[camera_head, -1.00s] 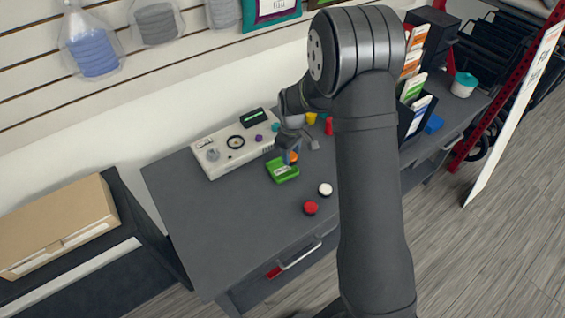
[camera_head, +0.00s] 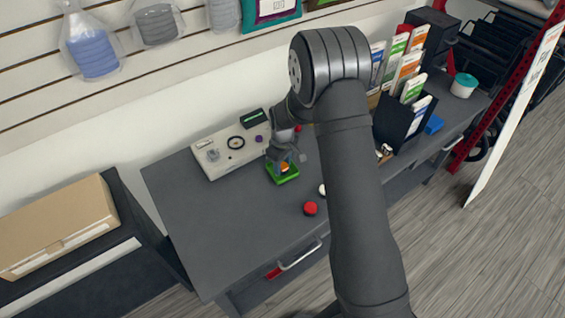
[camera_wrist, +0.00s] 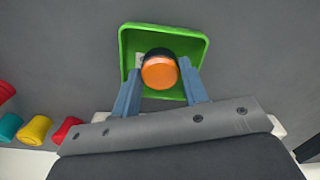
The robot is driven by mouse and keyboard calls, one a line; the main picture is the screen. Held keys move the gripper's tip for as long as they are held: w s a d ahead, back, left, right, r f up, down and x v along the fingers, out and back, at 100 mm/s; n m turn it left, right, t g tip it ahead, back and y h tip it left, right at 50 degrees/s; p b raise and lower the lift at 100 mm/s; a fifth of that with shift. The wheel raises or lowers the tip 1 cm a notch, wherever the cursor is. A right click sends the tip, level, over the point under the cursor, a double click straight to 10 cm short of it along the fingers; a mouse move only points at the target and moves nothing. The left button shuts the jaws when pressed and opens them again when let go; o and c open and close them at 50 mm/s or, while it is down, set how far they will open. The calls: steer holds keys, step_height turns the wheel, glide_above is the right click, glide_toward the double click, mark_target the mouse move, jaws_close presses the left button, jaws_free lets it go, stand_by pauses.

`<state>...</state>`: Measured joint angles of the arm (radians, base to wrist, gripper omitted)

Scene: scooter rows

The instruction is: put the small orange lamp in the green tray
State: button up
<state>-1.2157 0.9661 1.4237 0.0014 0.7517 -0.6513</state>
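The small orange lamp (camera_wrist: 160,72), with a dark base, is between the two blue-grey fingers of my gripper (camera_wrist: 160,68) in the wrist view. The fingertips are close against its two sides, so my gripper looks shut on it. The green tray (camera_wrist: 194,45) lies behind the lamp, whose outline falls within the tray's walls. In the head view the lamp (camera_head: 284,167) shows orange at the green tray (camera_head: 285,180), under my gripper (camera_head: 281,166). Whether the lamp's base touches the tray floor cannot be told.
A pale control panel (camera_head: 230,150) stands just behind the tray. A red round piece (camera_head: 310,208) lies in front of it, with a white one partly hidden by my arm. Red, yellow (camera_wrist: 35,130) and teal pieces show at left in the wrist view. The desk's left part is clear.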

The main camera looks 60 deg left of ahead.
steer(key=shift+o, duration=0.3)
steer(key=shift+r, duration=0.1)
step_height(320, 180, up, 12)
stand_by(0.4)
glide_above(282, 165)
steer(key=shift+d+f, duration=0.1)
steer(key=shift+f, duration=3.9)
steer(key=shift+f, duration=0.15)
